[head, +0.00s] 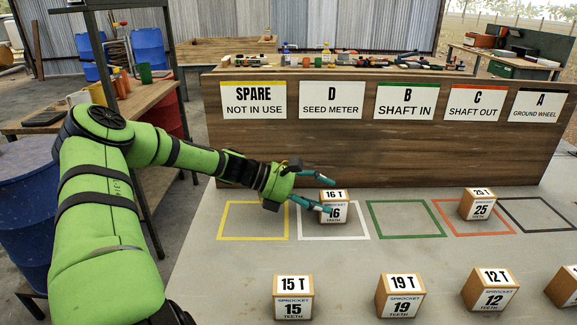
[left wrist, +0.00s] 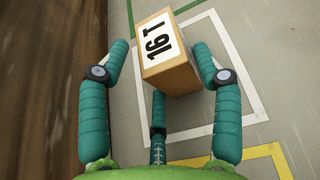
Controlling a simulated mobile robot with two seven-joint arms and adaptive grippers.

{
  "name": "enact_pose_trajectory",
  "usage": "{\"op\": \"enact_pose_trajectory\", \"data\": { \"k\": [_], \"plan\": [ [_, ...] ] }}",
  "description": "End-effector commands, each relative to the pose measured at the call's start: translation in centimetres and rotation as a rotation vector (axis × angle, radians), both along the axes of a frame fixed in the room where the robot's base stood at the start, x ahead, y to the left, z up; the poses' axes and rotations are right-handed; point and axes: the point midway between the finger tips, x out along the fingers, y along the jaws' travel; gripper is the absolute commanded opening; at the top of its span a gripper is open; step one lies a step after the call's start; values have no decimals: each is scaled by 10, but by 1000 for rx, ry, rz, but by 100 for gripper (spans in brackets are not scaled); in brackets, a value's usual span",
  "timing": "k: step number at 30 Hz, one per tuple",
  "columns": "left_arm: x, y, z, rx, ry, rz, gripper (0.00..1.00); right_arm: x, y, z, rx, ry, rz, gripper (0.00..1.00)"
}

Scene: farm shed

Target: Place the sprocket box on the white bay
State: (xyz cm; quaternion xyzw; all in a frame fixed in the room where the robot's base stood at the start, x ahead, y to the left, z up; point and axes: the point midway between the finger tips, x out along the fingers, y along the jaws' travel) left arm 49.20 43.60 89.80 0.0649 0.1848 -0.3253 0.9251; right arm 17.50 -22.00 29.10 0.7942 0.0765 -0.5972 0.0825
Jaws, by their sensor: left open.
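The sprocket box marked 16 T (head: 334,213) stands upright inside the white bay (head: 300,226) on the grey table, below the "D SEED METER" sign. My left gripper (head: 332,195) is at this box, its fingers spread to either side. In the left wrist view the box (left wrist: 170,72) sits between the open fingers of the left gripper (left wrist: 165,65), with visible gaps beside it. The white outline (left wrist: 262,108) surrounds the box there. My right gripper is not in view.
The yellow bay (head: 222,222) and green bay (head: 375,226) are empty. A 25 T box (head: 480,210) stands in the orange bay (head: 440,218). Boxes marked 15 T (head: 293,305), 19 T (head: 402,302) and 12 T (head: 492,297) stand in front. A wooden sign board (head: 300,150) rises behind the bays.

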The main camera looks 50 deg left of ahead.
Motion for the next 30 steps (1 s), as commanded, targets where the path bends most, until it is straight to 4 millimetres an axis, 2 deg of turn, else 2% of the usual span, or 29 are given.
{"op": "enact_pose_trajectory", "data": {
  "k": [1, 6, 10, 15, 19, 24, 30],
  "plan": [
    [-4, 4, 8, -1, -5, 0, 65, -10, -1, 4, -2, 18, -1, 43],
    [-22, 18, 16, 2, -3, 0, 65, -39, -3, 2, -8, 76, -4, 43],
    [-38, 31, 22, 1, -2, 1, 65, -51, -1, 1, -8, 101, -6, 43],
    [-58, 48, 31, 2, -3, 2, 65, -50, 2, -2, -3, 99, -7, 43],
    [-69, 55, 37, -1, -1, 0, 65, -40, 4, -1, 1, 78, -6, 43],
    [-74, 59, 39, -2, 1, 0, 65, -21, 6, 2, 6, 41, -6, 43],
    [-74, 59, 39, -2, 1, 0, 65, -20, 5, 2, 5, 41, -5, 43]
  ]
}}
